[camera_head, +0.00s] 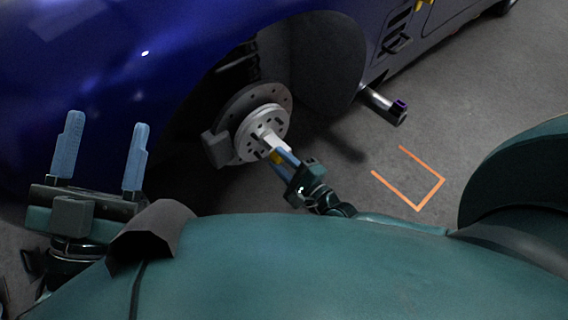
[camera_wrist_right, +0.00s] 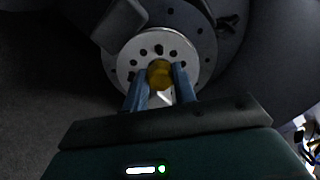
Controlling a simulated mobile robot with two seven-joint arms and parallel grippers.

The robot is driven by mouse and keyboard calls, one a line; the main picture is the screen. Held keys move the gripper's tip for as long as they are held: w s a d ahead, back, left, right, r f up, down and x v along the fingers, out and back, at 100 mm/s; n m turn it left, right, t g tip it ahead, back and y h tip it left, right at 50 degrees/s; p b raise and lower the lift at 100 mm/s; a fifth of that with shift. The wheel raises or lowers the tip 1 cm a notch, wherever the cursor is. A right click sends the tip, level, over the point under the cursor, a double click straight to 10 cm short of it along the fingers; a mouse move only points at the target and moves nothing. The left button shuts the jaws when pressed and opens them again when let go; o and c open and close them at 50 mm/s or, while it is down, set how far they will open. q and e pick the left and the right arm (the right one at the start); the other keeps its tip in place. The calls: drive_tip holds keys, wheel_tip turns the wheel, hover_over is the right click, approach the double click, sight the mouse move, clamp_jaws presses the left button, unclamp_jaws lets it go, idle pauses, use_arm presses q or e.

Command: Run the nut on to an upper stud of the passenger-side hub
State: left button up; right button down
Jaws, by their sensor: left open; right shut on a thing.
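The hub (camera_head: 250,128) is a pale round face with dark holes, in front of a drilled brake disc (camera_head: 277,94) in the blue car's open wheel arch. It also shows in the right wrist view (camera_wrist_right: 133,56). My right gripper (camera_head: 276,154) is at the lower right of the hub face. In the right wrist view its blue fingers are shut on a brass-coloured nut (camera_wrist_right: 160,74), which overlaps the hub's lower middle. I cannot tell whether the nut touches a stud; the studs are not clear. My left gripper (camera_head: 104,152) is open and empty, fingers up, at the left.
The blue car body (camera_head: 110,60) rises close behind both grippers. A grey caliper (camera_head: 216,148) sits at the hub's left. A metal cylinder with a purple end (camera_head: 385,104) and an orange floor marking (camera_head: 432,194) lie to the right. Grey floor (camera_head: 350,150) is clear between.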

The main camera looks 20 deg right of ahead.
use_arm(q)
drive_tip(key=shift+r+m+h+b, duration=0.45)
drive_tip(key=shift+r+m+h, duration=0.05)
drive_tip(key=shift+r+m, duration=0.1)
use_arm(e)
drive_tip(key=x, duration=0.4)
drive_tip(key=shift+w+a, duration=0.15)
drive_tip(key=shift+w, duration=0.15)
use_arm(q)
drive_tip(key=shift+f+h+b, duration=0.3)
drive_tip(key=shift+f+b, duration=0.05)
drive_tip(key=shift+b, duration=0.05)
use_arm(e)
drive_tip(key=shift+x, duration=1.1)
idle(1.5)
